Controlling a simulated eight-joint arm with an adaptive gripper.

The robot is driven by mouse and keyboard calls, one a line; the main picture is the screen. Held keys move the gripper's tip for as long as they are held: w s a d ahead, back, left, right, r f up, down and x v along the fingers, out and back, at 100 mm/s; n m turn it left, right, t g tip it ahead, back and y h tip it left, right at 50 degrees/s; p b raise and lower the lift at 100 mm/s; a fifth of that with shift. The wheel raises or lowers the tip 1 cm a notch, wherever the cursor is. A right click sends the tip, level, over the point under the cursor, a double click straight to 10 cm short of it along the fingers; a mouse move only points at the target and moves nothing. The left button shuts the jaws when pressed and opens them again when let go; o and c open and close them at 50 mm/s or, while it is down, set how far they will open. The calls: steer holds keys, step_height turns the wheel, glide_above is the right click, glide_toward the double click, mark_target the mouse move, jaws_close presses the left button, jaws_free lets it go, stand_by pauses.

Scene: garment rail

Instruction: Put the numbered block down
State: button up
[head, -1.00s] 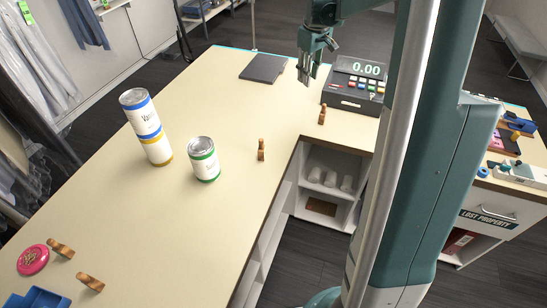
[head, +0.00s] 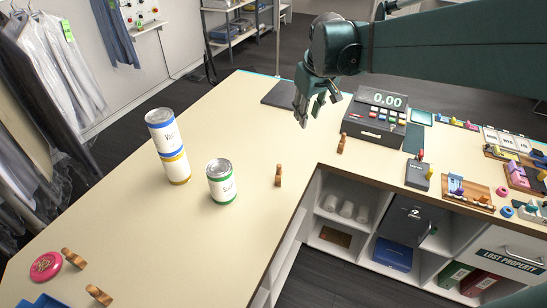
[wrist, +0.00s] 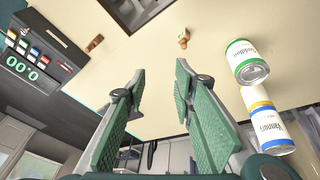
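No block with a readable number shows in either view. My gripper (head: 317,106) hangs above the counter (head: 130,224), left of the cash register, in the head view. In the wrist view my gripper (wrist: 158,82) has its two green-padded fingers apart, with nothing between them. Small wooden pieces stand on the counter: one (head: 278,176) right of the green-banded can, one (head: 341,144) by the register, and two (head: 73,258) (head: 98,295) at the near left. I cannot make out numbers on them. Two of them also show beyond the fingertips in the wrist view (wrist: 184,39) (wrist: 95,43).
A green-banded can (head: 221,183) stands beside two stacked cans (head: 168,147). The cash register (head: 375,119) and a dark flat pad (head: 283,93) are at the back. A pink disc (head: 46,266) lies near left. The right counter holds several small items.

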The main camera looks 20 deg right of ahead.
steer(key=s+a+f+t, duration=0.1)
steer(key=s+a+f, duration=0.1)
steer(key=s+a, duration=0.5)
steer(key=s+a+f+m+t, duration=0.1)
steer(key=s+a, duration=0.6)
steer(key=s, duration=0.7)
steer(key=shift+s+a+f+m+t+y, duration=0.35)
steer(key=shift+f+t, duration=0.35)
steer(key=shift+f, duration=0.35)
steer(key=o, duration=0.5)
steer(key=shift+c, duration=0.2)
steer(key=shift+w+a, duration=0.1)
steer(key=shift+a, duration=0.1)
